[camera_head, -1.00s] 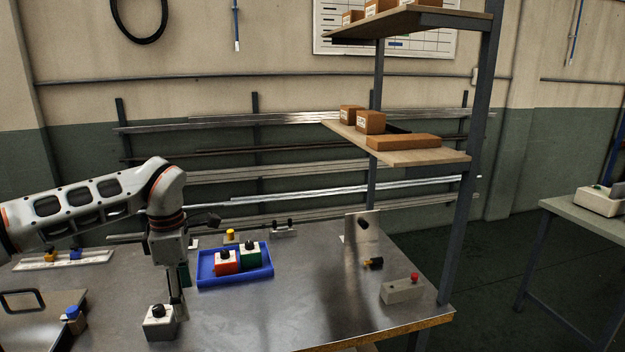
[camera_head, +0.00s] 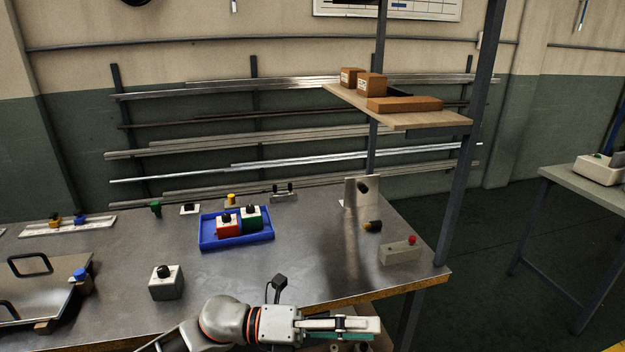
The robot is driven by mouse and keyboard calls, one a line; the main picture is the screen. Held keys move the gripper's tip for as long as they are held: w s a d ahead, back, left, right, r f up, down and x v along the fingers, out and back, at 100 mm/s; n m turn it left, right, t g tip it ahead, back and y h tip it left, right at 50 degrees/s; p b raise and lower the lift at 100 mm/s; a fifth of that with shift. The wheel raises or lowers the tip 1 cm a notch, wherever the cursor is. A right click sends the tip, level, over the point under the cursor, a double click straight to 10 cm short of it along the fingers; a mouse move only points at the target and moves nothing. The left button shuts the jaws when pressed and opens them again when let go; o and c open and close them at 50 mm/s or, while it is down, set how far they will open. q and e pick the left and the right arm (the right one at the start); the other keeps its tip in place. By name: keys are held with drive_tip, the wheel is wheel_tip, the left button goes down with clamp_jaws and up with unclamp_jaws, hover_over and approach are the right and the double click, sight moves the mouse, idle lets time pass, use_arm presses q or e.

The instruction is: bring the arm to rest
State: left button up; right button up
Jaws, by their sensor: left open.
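My left arm comes in from the bottom edge, with its left gripper (camera_head: 372,328) pointing right, low in front of the table's front edge. The gripper is open and nothing shows between its fingers. It is apart from the table (camera_head: 330,270) and everything on it. My right gripper is not in view.
A white box with a black knob (camera_head: 166,283) stands near the table front. A blue tray (camera_head: 237,244) holds a red and a green box. A grey box with a red button (camera_head: 400,250) is at right, near a shelf post (camera_head: 459,160). A handled plate (camera_head: 40,290) lies left.

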use_arm(q)
drive_tip(key=w+a+f+n+t+y, duration=0.35)
drive_tip(key=a+f+n+t, duration=0.4)
drive_tip(key=n, duration=0.65)
drive_tip(key=w+a+f+n+t+y, duration=0.2)
drive_tip(key=a+f+n+t+y, duration=0.3)
drive_tip(key=a+n+t, duration=0.65)
drive_tip(key=s+a+f+n+g+y, duration=0.3)
drive_tip(key=s+a+f+n, duration=0.2)
drive_tip(key=f, duration=0.4)
drive_tip(key=s+a+f+n+g+y, duration=0.3)
drive_tip(key=s+a+f+n+y, duration=0.1)
drive_tip(key=s+f+n, duration=0.4)
wheel_tip(320, 180, down, 2)
drive_tip(key=shift+s+a+f+g, duration=0.2)
drive_tip(key=shift+s+a+g, duration=0.3)
drive_tip(key=shift+s, duration=0.5)
drive_tip(key=shift+y, duration=0.25)
